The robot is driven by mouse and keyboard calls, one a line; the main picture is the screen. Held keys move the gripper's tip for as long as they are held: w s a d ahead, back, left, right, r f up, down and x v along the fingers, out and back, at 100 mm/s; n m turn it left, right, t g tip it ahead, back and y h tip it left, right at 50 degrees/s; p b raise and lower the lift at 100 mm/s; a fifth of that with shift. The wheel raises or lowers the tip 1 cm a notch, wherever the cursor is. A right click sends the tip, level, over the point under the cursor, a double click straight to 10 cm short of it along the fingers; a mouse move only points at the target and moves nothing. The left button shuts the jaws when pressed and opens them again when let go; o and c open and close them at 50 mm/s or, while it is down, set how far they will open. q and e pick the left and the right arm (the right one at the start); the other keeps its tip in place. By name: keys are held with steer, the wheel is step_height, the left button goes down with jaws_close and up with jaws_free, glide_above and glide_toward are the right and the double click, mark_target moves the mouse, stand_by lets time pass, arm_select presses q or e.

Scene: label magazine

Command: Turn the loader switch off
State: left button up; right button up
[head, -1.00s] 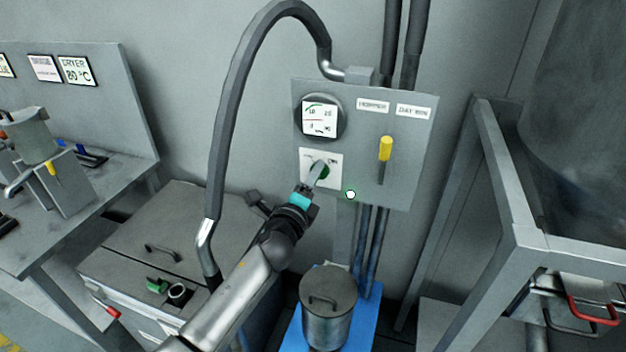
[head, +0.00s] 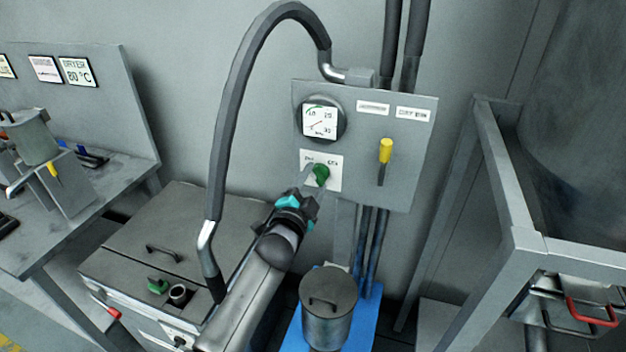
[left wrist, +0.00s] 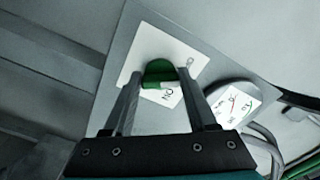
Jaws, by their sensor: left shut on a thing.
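The loader switch (head: 321,173) is a green knob on a white plate on the grey wall panel, below the round gauge. Its plate has a label at the upper left and one at the upper right. My left gripper (head: 315,178) reaches it from below and is shut on the knob. In the left wrist view the green knob (left wrist: 158,73) sits between the two fingertips of my left gripper (left wrist: 159,78). A white mark on the knob faces the side with the ON label. My right gripper is out of view.
The panel (head: 410,165) also carries a gauge (head: 320,121) and a yellow-handled lever (head: 385,152). A thick grey hose (head: 222,130) arches left of my arm. A lidded metal pot (head: 328,308) stands below on a blue base. A grey frame (head: 500,170) stands at right.

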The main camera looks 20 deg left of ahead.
arm_select(q)
steer(key=shift+n, duration=1.2)
steer(key=o, duration=1.4)
steer(key=shift+c, duration=0.2)
steer(key=shift+s, duration=0.15)
steer(key=s, duration=1.5)
steer(key=shift+a+p, duration=0.2)
steer(key=shift+p, duration=0.15)
